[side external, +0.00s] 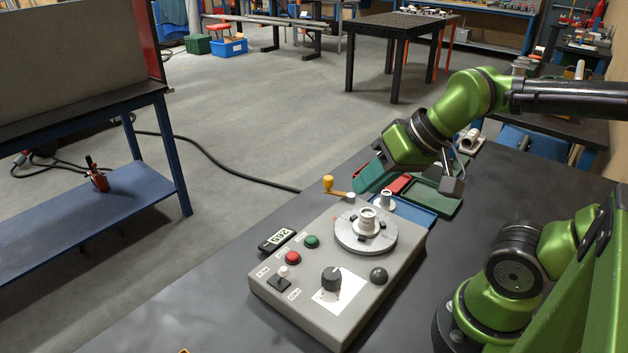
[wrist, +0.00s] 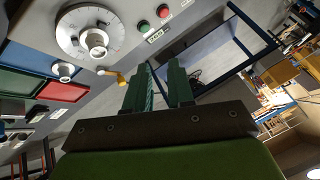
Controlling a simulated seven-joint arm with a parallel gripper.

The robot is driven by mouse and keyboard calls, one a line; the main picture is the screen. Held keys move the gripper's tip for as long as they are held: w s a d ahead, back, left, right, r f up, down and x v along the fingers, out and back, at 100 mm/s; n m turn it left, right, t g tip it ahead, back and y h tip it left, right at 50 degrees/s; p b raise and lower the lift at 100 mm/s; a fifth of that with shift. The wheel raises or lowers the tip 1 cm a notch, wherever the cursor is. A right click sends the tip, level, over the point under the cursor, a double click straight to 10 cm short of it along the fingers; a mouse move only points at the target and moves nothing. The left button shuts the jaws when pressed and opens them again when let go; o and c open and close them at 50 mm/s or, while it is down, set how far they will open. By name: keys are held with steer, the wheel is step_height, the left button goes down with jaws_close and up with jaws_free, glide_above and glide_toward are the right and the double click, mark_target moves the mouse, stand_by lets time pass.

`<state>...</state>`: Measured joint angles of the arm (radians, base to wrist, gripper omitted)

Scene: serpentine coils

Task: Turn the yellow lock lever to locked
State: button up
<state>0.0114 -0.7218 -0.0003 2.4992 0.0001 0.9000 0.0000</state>
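The yellow lock lever (side external: 328,184) is at the far left corner of the grey panel. Its arm runs from a pale pivot to an upright yellow knob, which points left in the side view. In the wrist view the yellow knob (wrist: 121,79) is just left of the fingers. My gripper (side external: 363,182) is above the back of the panel, right of the lever in the side view. In the wrist view my gripper (wrist: 161,68) has its two green fingers apart, with nothing between them. I see no contact with the lever.
The panel (side external: 325,255) also carries a round dial (side external: 366,233), a green button (side external: 312,241), a red button (side external: 293,258), a black knob (side external: 331,279) and a display (side external: 277,240). Red, green and blue trays (side external: 433,198) lie behind it. The table left of the panel is clear.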

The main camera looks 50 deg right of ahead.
steer(key=o, duration=0.5)
steer(key=w+d+m+g+h, duration=0.1)
steer(key=w+d+g, duration=0.1)
steer(key=w+d, duration=0.3)
steer(key=w, duration=0.4)
steer(key=shift+d+g, duration=0.15)
steer(key=shift+g, duration=0.25)
steer(key=m+g+h, duration=0.1)
steer(key=m+g, duration=0.1)
steer(key=g, duration=0.2)
glide_above(328, 178)
step_height(328, 178, down, 16)
steer(key=shift+r, duration=0.15)
jaws_close()
